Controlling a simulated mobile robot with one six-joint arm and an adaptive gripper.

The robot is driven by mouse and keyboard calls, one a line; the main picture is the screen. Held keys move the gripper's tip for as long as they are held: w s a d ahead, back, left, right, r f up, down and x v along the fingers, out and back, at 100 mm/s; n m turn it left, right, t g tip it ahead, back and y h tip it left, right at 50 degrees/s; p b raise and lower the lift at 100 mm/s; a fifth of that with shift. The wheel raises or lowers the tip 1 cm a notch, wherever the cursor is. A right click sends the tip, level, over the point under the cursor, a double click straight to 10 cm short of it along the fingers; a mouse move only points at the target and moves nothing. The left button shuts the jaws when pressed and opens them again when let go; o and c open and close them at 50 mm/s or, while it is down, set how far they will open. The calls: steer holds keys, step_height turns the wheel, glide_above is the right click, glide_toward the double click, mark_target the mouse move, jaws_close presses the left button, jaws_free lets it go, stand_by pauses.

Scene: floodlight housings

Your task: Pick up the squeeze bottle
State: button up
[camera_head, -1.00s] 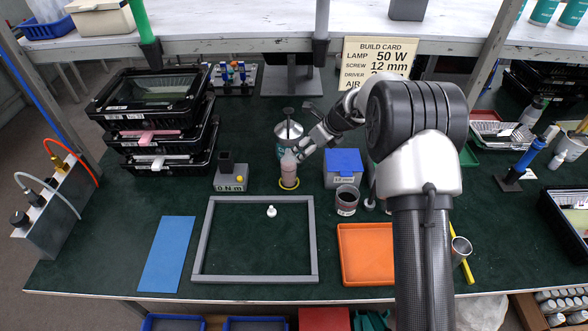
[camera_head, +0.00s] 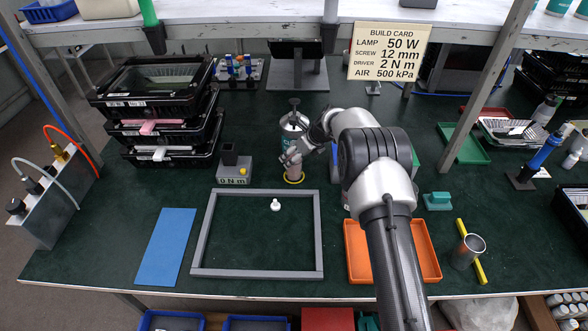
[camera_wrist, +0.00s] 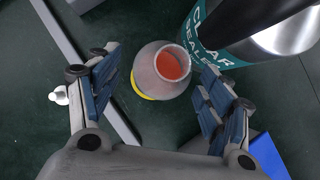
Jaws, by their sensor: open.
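The squeeze bottle (camera_wrist: 160,68) stands upright in the wrist view, a translucent pale body with an open top showing orange-red inside. A yellow ring (camera_wrist: 141,88) shows at its base. In the head view the bottle (camera_head: 294,171) is partly hidden by my gripper (camera_head: 291,158). In the wrist view my gripper (camera_wrist: 158,85) is open, with one blue-padded finger on each side of the bottle. The bottle lies between and slightly beyond the fingertips; I cannot tell whether either finger touches it. A small white piece (camera_head: 276,205) stands inside the grey frame.
A metal and teal sealer can (camera_wrist: 235,35) stands close behind the bottle. A grey box (camera_head: 234,170) is to its left, a grey square frame (camera_head: 208,235) in front. The orange tray (camera_head: 420,262) lies right of the frame. Stacked black housings (camera_head: 150,95) stand left.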

steer(key=x, duration=0.2)
steer(key=shift+w+a+f+b, duration=0.1)
steer(key=shift+w+f+b, duration=0.05)
steer(key=shift+f+b, duration=0.2)
steer(key=shift+c, duration=0.4)
steer(key=c, duration=1.3)
steer(key=shift+r, duration=0.15)
steer(key=shift+c, duration=1)
steer(key=shift+r, duration=0.1)
